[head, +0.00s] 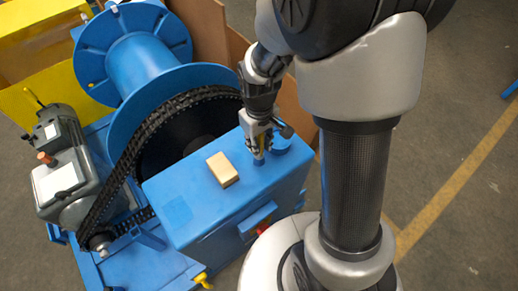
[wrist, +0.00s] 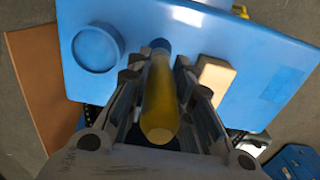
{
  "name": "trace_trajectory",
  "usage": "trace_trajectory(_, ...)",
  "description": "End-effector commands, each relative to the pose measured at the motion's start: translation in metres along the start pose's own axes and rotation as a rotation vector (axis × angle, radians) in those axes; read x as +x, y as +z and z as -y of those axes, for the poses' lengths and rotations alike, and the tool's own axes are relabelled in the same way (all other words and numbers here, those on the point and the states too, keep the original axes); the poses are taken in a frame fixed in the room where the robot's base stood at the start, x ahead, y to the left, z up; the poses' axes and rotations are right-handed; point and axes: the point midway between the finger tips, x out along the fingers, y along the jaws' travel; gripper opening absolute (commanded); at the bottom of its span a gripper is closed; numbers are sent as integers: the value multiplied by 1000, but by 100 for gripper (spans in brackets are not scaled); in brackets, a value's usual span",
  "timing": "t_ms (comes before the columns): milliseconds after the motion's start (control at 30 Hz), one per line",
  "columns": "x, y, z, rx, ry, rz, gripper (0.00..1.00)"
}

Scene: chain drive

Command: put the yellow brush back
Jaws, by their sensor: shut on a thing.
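My gripper (head: 258,147) is shut on the yellow brush (wrist: 160,100) over the blue box top (head: 195,205). In the wrist view the yellow handle runs between the fingers, with a blue end (wrist: 160,45) beyond the fingertips. In the head view most of the brush is hidden by the fingers; its blue end points down near the box top. I cannot tell whether it touches. A shallow round blue dish (wrist: 97,47) sits on the box top beside the brush, left of it in the wrist view.
A tan block (head: 222,169) lies on the box top close to my gripper. A large blue spool (head: 140,60) and a black chain (head: 125,165) stand to the left, with a grey motor (head: 65,175) beyond. A cardboard box (head: 205,25) is behind.

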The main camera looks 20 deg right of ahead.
Motion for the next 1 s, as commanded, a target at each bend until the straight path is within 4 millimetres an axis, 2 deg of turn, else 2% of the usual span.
trace_trajectory(100,23,1,0,0,-1,5,0)
trace_trajectory(200,34,1,0,0,-1,4,0)
trace_trajectory(567,36,0,0,0,0,1,0)
trace_trajectory(600,37,0,0,0,0,1,22)
trace_trajectory(900,36,0,0,0,0,2,41)
trace_trajectory(1000,36,0,0,0,0,2,41)
